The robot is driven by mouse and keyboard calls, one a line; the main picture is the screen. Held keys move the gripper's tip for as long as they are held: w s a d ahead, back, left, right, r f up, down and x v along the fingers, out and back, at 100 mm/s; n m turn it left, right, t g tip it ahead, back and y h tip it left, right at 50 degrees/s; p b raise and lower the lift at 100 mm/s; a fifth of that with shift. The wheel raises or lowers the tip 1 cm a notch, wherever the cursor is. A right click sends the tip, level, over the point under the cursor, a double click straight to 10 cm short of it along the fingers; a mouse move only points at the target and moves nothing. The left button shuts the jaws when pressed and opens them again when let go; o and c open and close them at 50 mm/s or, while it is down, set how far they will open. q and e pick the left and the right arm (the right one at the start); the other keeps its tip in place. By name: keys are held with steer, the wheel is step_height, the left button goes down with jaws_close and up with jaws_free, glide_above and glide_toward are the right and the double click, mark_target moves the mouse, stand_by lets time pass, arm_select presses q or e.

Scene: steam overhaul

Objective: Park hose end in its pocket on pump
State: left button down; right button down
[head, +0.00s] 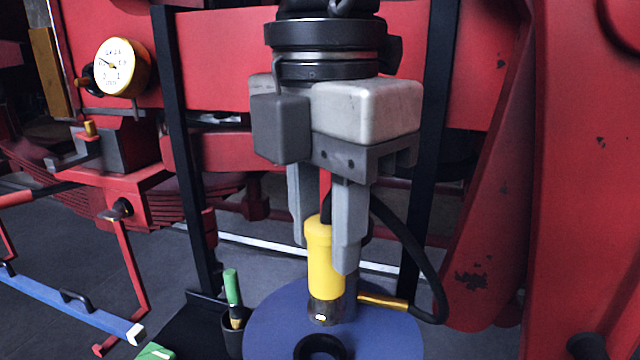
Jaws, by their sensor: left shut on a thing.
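My left gripper (325,255) comes down from the top centre, fingers pointing down. It is shut on the yellow hose end (319,258), which hangs upright with a dark tip (325,312) at its bottom. A black hose (420,262) loops out to the right of the fingers and down to a brass fitting (383,301). Below is a round blue surface (275,318), which seems to be part of the pump, with a black ring (321,346) cut by the bottom edge. I cannot tell whether the ring is the pocket, or whether the tip touches anything. My right gripper is not in view.
A black upright frame (185,150) stands left of the gripper. A small dark cup (234,335) with a green-handled tool (232,288) is left of the blue surface. Red machinery (560,200) closes the right side. A yellow-rimmed gauge (118,67) is at upper left.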

mark_target(319, 272)
arm_select(q)
steer(key=shift+w+a+r, duration=0.15)
steer(key=shift+a+r, duration=0.05)
steer(key=shift+r, duration=0.05)
steer(key=shift+f, duration=0.1)
step_height(319, 272, down, 2)
steer(key=shift+f+b, duration=0.1)
steer(key=shift+b, duration=0.9)
steer(key=shift+f+b, duration=0.9)
steer(key=shift+f, duration=0.25)
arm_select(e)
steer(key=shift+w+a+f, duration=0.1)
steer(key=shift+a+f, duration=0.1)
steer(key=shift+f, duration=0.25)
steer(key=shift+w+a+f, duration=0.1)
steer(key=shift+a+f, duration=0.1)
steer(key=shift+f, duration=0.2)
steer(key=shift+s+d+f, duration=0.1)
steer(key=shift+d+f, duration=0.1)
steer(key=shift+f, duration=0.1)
arm_select(q)
steer(key=shift+f+b, duration=0.25)
steer(key=shift+b, duration=0.1)
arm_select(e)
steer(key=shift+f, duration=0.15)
